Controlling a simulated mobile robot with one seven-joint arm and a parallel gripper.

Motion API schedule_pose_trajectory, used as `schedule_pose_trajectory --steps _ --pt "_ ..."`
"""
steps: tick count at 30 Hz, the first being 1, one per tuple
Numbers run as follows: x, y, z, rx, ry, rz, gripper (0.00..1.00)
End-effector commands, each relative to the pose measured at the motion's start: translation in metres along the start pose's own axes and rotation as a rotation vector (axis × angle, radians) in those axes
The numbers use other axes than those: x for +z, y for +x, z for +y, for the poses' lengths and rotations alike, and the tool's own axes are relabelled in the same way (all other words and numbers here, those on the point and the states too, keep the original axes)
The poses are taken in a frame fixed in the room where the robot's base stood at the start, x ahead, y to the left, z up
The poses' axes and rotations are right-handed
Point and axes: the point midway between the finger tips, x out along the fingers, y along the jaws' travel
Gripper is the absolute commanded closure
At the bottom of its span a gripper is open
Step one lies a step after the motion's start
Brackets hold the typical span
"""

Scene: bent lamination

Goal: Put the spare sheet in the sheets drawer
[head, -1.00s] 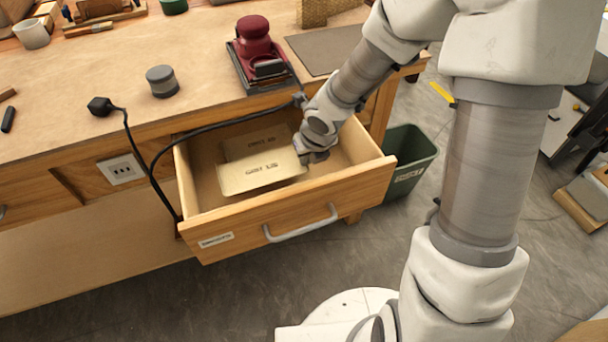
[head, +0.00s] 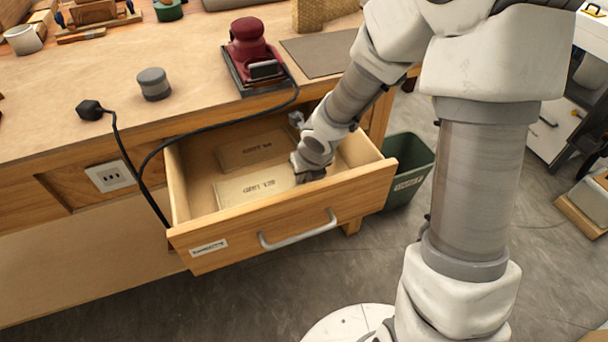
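The sheets drawer (head: 182,212) is pulled open under the bench, with a label and a grey handle on its front. Two pale sheets with printed grit labels are inside. One sheet (head: 231,156) lies toward the back. The front sheet (head: 232,192), apparently the spare sheet, sits low behind the drawer front and looks roughly flat. My gripper (head: 306,174) is down inside the drawer at the right end of the front sheet. Its fingertips are too small and hidden to show whether they grip the sheet.
A grey sheet (head: 322,52) lies on the bench. A green bin (head: 410,160) stands right of the drawer.

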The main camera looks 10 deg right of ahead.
Motion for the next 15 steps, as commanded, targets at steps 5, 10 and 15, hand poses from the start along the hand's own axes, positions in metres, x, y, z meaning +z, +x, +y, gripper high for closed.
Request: schedule_pose_trajectory --steps 5,10,15 --pt "0.0001 -0.0004 0.0 0.0 0.0 0.0 0.69" --pt "0.0002 -0.0005 0.0001 0.0 0.0 0.0 0.69" --pt "0.0025 -0.009 -0.0001 0.0 0.001 -0.001 0.69"
